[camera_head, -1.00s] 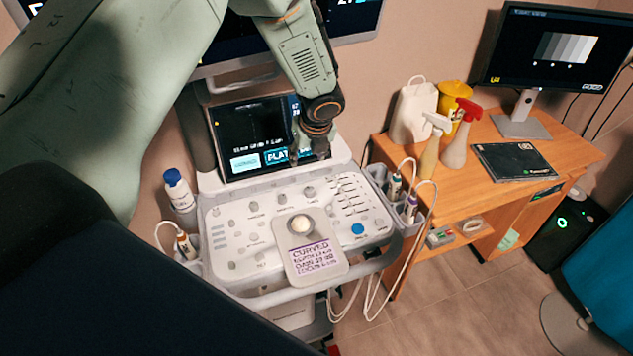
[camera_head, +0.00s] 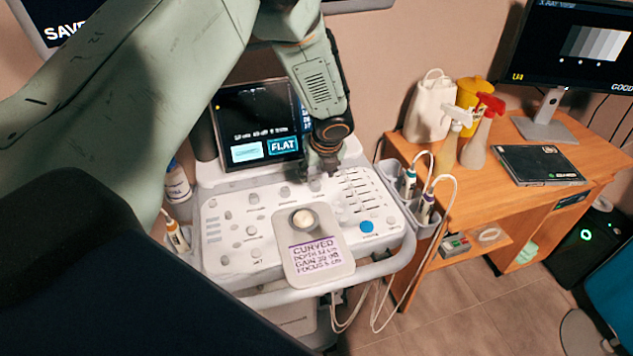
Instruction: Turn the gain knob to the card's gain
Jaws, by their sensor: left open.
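The card (camera_head: 316,255) lies on the front of the ultrasound console panel (camera_head: 225,262). Its top line reads CURVED, with depth, gain and focus lines below; the gain figure is too blurred to read surely. A row of knobs runs along the panel's upper part: a left knob (camera_head: 254,198), a middle knob (camera_head: 284,192) and a right knob (camera_head: 315,186). Their labels are too small to read, so I cannot tell which is gain. My left gripper (camera_head: 323,168) is open and points down just above the right knob, apart from it as far as I see. My right gripper is out of view.
The console screen (camera_head: 258,120) stands behind the panel, partly hidden by my left arm. Sliders (camera_head: 362,195) and a blue button (camera_head: 367,227) are on the panel's right. Probes (camera_head: 410,180) with cables hang beside it. A wooden desk (camera_head: 480,195) with spray bottles stands right.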

